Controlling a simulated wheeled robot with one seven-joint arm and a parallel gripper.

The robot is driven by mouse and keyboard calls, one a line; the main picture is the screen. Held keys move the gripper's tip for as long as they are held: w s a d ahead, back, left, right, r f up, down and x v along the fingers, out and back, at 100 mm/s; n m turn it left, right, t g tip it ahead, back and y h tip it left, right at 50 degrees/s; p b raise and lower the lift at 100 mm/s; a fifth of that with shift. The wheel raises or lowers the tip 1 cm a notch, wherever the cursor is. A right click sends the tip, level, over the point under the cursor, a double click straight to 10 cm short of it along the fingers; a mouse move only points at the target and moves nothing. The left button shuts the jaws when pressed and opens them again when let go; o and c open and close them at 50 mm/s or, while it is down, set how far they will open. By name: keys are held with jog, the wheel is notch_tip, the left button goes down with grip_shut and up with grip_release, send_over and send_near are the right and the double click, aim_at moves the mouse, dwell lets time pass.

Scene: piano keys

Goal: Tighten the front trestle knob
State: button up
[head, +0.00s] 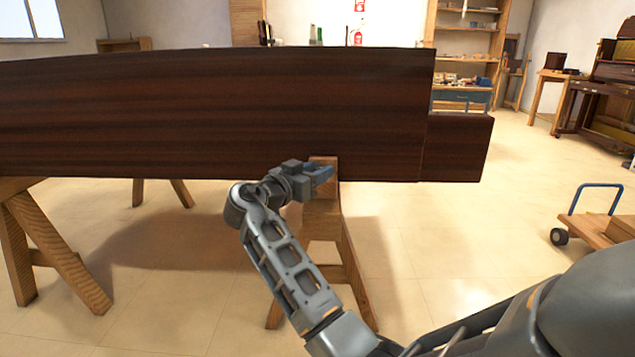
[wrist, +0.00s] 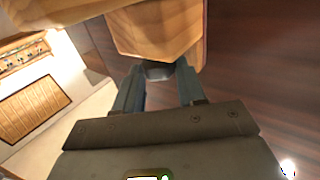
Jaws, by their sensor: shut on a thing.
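The front trestle (head: 322,222) is a wooden stand under the dark wooden piano body (head: 220,110). Its light wooden end block fills the top of the wrist view (wrist: 160,28). The fingers and the block hide part of the knob. In the head view the knob is hidden.
Another wooden trestle (head: 45,240) stands at the left. A wooden cart with a blue handle (head: 597,187) stands at the right. Shelves (head: 466,45) and a blue-fronted bench (head: 462,97) are at the back. The floor between the trestles is clear.

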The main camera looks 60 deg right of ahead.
jog(key=shift+m+g, duration=0.3)
jog(key=shift+g, duration=0.1)
jog(key=o, duration=1.1)
jog(key=shift+t, duration=0.3)
